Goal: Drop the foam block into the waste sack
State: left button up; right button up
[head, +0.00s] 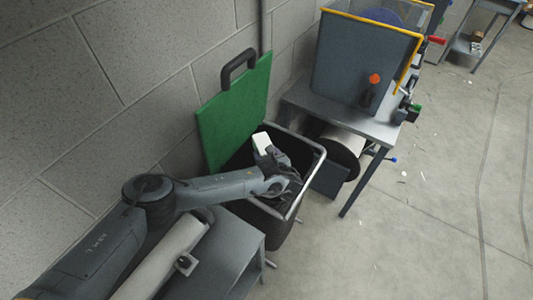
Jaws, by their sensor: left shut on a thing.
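The waste sack (268,229) is black and hangs in a grey metal frame. Its green lid (235,108) stands open against the block wall, with a dark handle on top. My left gripper (265,153) is over the sack's opening, inside the outline of the frame in this view. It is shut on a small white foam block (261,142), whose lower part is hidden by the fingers. I cannot tell how high the block is above the sack's rim. My right gripper is not in view.
Right of the sack stands a grey table (372,125) with a grey machine housing (352,62) edged in yellow. A white roll (338,153) sits beneath it. A low grey bench (225,255) is in front. The floor at right is open, with small scraps.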

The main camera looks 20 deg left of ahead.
pick_arm(q)
jog(key=shift+f, duration=0.1)
jog(key=o, duration=1.1)
jog(key=p+v, duration=0.2)
jog(key=v, duration=0.8)
jog(key=shift+s+d, duration=0.2)
jog(key=shift+s, duration=0.1)
jog(key=shift+r, duration=0.25)
